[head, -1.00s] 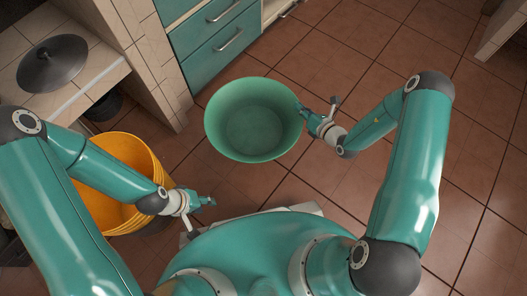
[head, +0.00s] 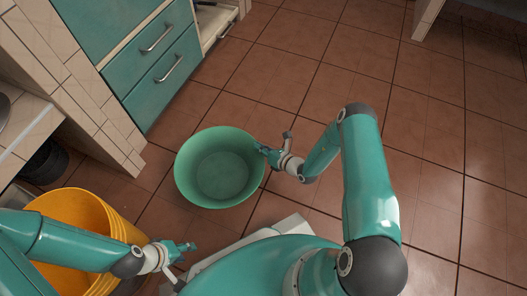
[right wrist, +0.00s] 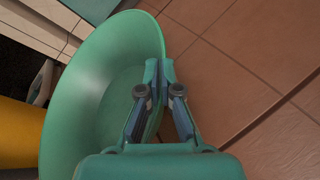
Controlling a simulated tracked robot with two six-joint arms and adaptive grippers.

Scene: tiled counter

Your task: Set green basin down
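The green basin (head: 219,168) is a wide, open, empty bowl, upright in the head view over the brown tiled floor in front of the drawers. I cannot tell whether its base touches the floor. My right gripper (head: 268,152) is at its right rim. In the right wrist view the fingers (right wrist: 159,72) are closed with the rim of the basin (right wrist: 85,95) between them. My left gripper (head: 188,247) is apart from the basin, at lower left beside the yellow bucket; its fingers are too small to judge.
A yellow bucket (head: 115,235) stands at lower left. Teal drawers (head: 160,75) and a tiled counter wall (head: 95,105) lie behind and left of the basin. A dark pot (head: 45,163) is under the counter. The floor (head: 330,75) to the right is clear.

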